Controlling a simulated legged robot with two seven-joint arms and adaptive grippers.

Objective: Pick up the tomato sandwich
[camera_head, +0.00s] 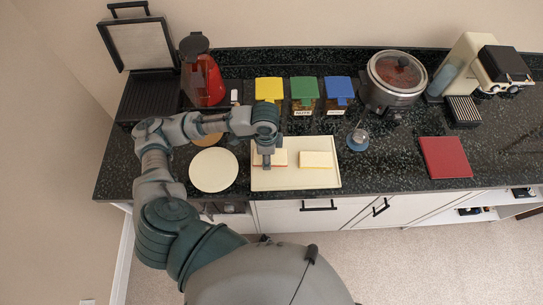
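A cream tray (296,182) lies on the dark counter with two pale, bread-like sandwiches on it. The left sandwich (280,158) shows a thin red edge, like tomato. The right sandwich (316,159) shows a yellow edge. My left arm comes in from the left, and its gripper (266,162) points down right over the left sandwich, hiding part of it. The fingers are seen from above and small, so I cannot tell whether they are open or touch the bread. My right gripper is not in view.
A round white plate (214,170) lies left of the tray. Yellow (269,89), green (304,88) and blue-lidded (339,88) containers stand behind it. A slow cooker (394,80), a small blue-based item (358,139) and a red board (445,157) are to the right. The counter between tray and board is clear.

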